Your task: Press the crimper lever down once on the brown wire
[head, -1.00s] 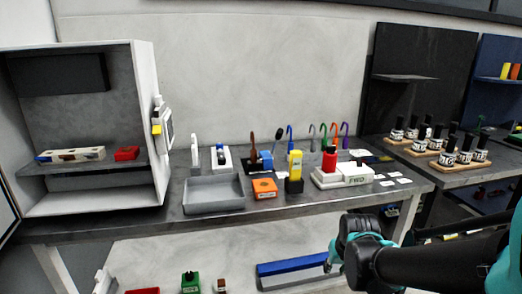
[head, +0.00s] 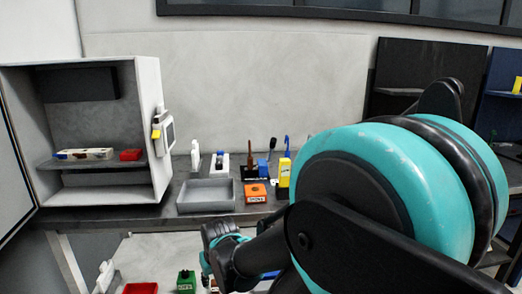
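On the bench, a small dark-based device, apparently the crimper (head: 250,177), has a blue block and a dark lever (head: 271,145) with a knob, standing raised. An upright brown piece, apparently the brown wire (head: 249,153), stands at it; whether it sits inside cannot be told. My gripper (head: 207,262) is low in front of the bench's front edge, below and to the left of the crimper and apart from it. Its fingers are small and partly hidden, so their opening cannot be told. My arm hides the bench's right part.
A grey tray (head: 207,196) and an orange box (head: 255,193) lie near the crimper. A yellow device (head: 284,172) stands right of it, close to my arm. An open white cabinet (head: 148,130) stands at left. Red and green items sit below the bench.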

